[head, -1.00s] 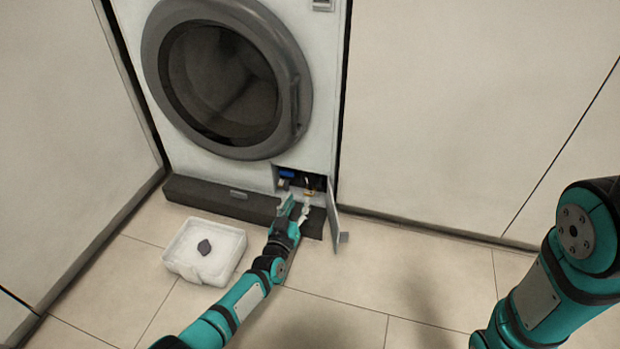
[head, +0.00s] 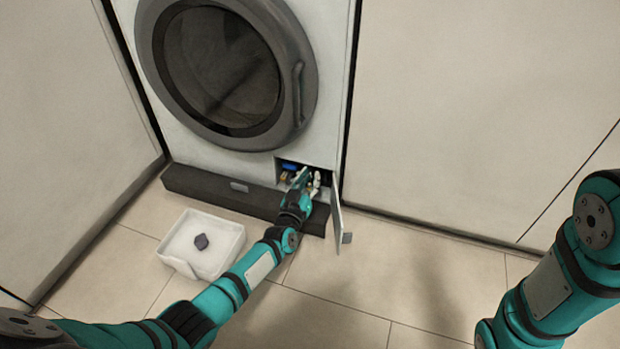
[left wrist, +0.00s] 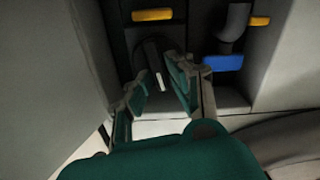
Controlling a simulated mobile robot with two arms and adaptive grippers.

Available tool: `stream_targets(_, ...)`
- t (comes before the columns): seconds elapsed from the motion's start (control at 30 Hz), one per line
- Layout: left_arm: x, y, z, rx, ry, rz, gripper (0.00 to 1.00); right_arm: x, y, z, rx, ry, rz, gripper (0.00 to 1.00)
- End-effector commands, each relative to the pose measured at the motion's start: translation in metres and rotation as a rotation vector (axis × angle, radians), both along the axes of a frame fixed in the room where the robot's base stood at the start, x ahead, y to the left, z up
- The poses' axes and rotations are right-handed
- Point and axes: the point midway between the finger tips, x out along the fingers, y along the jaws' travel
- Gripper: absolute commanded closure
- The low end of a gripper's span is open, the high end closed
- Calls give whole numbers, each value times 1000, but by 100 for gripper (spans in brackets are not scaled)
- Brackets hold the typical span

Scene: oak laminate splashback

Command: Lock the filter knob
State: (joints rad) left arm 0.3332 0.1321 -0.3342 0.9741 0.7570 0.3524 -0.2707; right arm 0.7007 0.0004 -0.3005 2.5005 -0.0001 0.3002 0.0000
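The filter knob (left wrist: 151,56) shows in the left wrist view as a dark grip with a pale bar at its end, inside the open service compartment (left wrist: 118,28) low on the washing machine (head: 225,149). My left gripper (left wrist: 160,80) is open, its fingertips close in front of the knob, one to each side; contact cannot be told. In the head view my left gripper (head: 309,181) reaches into the compartment opening and hides most of the knob. My right gripper is out of frame; only its arm shows at the right.
The small flap door (head: 337,217) hangs open right of the compartment. A blue part (left wrist: 223,62) and yellow parts (left wrist: 152,14) sit near the knob. A white tray (head: 233,228) with a dark piece (head: 201,241) stands on the floor. The dark plinth (head: 215,194) runs below.

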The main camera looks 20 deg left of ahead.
Motion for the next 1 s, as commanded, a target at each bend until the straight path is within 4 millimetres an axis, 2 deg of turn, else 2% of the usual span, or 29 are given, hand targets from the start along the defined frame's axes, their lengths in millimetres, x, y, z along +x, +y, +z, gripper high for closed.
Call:
stream_targets(0.03,0,0,0,0,0,0,89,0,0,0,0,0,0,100)
stream_targets(0.13,0,0,0,0,0,0,100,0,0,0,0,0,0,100)
stream_targets(0.37,0,0,2,20,0,1,100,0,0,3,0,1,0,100)
stream_targets(0.5,0,-2,3,139,-2,1,100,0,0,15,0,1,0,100)
stream_targets(0.63,0,-2,2,226,-8,1,100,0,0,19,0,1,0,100)
stream_targets(0.9,0,-3,1,239,-9,0,100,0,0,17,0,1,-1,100)
stream_targets(0.93,0,-3,1,239,-9,0,86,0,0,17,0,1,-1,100)
stream_targets(1.0,0,-3,1,239,-9,0,76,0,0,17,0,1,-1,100)
